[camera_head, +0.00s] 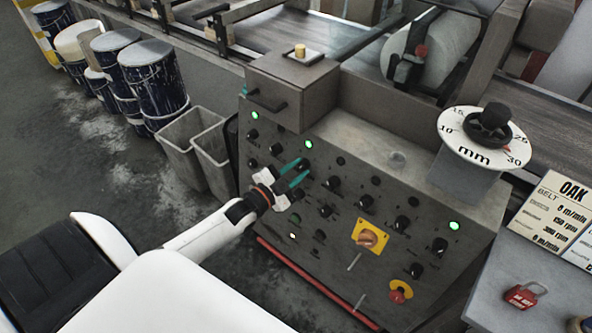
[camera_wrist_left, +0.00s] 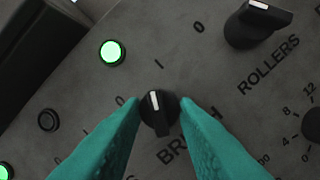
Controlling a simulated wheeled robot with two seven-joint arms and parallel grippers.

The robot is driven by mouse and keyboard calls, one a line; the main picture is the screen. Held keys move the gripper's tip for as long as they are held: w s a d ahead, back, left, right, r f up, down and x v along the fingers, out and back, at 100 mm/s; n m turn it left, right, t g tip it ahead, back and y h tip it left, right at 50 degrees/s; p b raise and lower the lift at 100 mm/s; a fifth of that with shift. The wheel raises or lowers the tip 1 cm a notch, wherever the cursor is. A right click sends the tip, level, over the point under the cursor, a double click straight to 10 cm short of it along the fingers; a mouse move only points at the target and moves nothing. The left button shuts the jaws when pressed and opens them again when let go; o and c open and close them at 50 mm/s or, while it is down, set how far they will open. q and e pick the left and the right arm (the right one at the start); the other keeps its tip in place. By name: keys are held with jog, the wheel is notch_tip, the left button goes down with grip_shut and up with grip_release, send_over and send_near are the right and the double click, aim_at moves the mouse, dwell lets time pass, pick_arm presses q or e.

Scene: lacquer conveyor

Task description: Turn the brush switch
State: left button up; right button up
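The brush switch (camera_wrist_left: 157,112) is a round black knob with a white pointer line. The line points nearly straight up in the left wrist view, closer to the "I" mark than to the "0". The word BRUSH beside it is partly hidden by my fingers. My left gripper (camera_head: 298,173) is at the control panel (camera_head: 345,215). Its two teal fingers (camera_wrist_left: 160,106) flank the knob closely, one on each side, and appear to touch it. The green lamp (camera_wrist_left: 113,53) above the switch is lit. My right gripper is in neither view.
The rollers switch (camera_wrist_left: 258,22) lies to the right of my fingers. Several other knobs, a yellow-backed orange switch (camera_head: 369,238) and a red emergency button (camera_head: 399,291) are on the panel.

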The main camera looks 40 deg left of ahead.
pick_arm(q)
jog(key=shift+n, duration=0.3)
jog(key=shift+c, duration=0.2)
jog(key=n+p, duration=0.1)
jog(key=n, duration=0.2)
jog(key=n+y+p, duration=0.1)
jog(key=n+p, duration=0.1)
jog(key=n, duration=0.1)
jog(key=shift+d+r+y, duration=0.1)
jog(key=shift+d+y, duration=0.05)
jog(key=shift+y, duration=0.15)
jog(key=n+y+p, duration=0.1)
jog(key=n+p, duration=0.1)
jog(key=n, duration=0.3)
jog(key=shift+d, duration=0.1)
jog(key=shift+n+y+p, duration=0.4)
jog(key=shift+n, duration=0.9)
jog(key=o, duration=1)
jog(key=shift+c, duration=0.2)
jog(key=shift+s, duration=0.15)
